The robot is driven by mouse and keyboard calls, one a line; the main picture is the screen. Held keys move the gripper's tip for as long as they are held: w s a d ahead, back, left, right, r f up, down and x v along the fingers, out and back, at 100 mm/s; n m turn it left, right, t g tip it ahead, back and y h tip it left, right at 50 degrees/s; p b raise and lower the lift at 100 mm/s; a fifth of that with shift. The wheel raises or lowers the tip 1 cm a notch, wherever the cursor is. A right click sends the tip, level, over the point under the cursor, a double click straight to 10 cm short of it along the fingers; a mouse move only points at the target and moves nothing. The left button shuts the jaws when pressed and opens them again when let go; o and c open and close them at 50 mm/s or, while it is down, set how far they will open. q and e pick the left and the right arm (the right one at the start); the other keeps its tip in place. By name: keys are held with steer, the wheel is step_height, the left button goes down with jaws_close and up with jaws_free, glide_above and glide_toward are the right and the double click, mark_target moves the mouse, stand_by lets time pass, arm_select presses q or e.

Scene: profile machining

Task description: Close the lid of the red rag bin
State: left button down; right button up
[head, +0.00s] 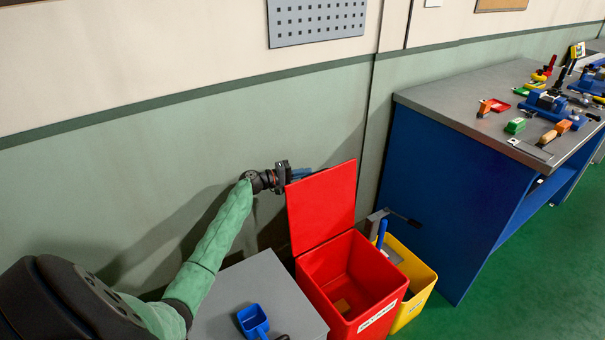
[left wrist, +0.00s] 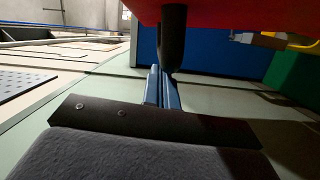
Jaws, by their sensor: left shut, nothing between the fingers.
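The red rag bin (head: 345,290) stands on the floor at the lower middle of the head view. Its red lid (head: 322,205) is open and stands about upright at the back of the bin. My left gripper (head: 305,173) is behind the lid, near its upper left edge, and the lid hides part of it. In the left wrist view the shut blue fingers (left wrist: 162,88) point ahead under the red lid (left wrist: 230,10). A dark rod shows just past them. Whether the fingers touch the lid, I cannot tell. My right gripper is not in view.
A grey cabinet top (head: 250,285) with a blue scoop (head: 253,320) is left of the bin. A yellow bin (head: 418,285) with tools is close on its right. A blue workbench (head: 440,180) with several tools stands further right. The wall is close behind.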

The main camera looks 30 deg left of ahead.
arm_select(q)
steer(key=s+d+m+g+y, duration=0.1)
steer(key=s+d+m, duration=0.3)
steer(key=d, duration=0.6)
steer(key=s+d+m+y, duration=0.1)
steer(key=s+d+m, duration=0.25)
steer(key=d, duration=0.65)
steer(key=s+d+f+m+y, duration=0.1)
steer(key=s+d+f+m, duration=0.3)
steer(key=d+f, duration=0.6)
steer(key=s+d, duration=0.2)
steer(key=shift+d+f, duration=0.15)
steer(key=shift+d, duration=0.2)
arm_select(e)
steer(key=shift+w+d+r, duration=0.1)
arm_select(q)
steer(key=shift+s, duration=0.1)
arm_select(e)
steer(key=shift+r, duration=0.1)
